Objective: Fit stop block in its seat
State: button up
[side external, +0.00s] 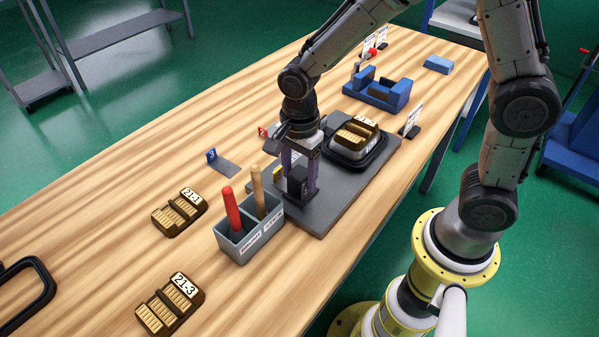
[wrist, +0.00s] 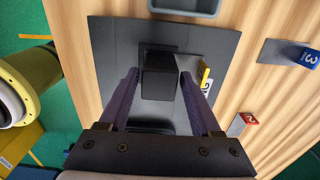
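The dark block (wrist: 159,77), which I take to be the stop block, stands on the grey plate (wrist: 113,50). It also shows in the side view (side external: 297,184), at the plate's near-left part. My gripper (wrist: 160,76) points down with its purple fingers (side external: 312,172) on either side of the block. In the wrist view a narrow gap appears between each finger and the block, so the gripper looks open. A darker patch on the plate lies behind the block; whether this is the seat I cannot tell.
A grey bin (side external: 247,238) with red and wooden handles stands close to the plate's left. A black-rimmed tray (side external: 375,160) with a brown insert sits on the plate's far part. Brown pieces (side external: 180,212) lie left on the table. A blue fixture (side external: 378,91) stands behind.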

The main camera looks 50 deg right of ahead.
aim_at(300, 173)
jog(key=shift+r, duration=0.1)
jog(key=shift+r, duration=2.1)
jog(key=o, duration=0.6)
jog(key=shift+s+f, duration=0.1)
jog(key=shift+c, duration=0.2)
jog(key=shift+r, duration=2.1)
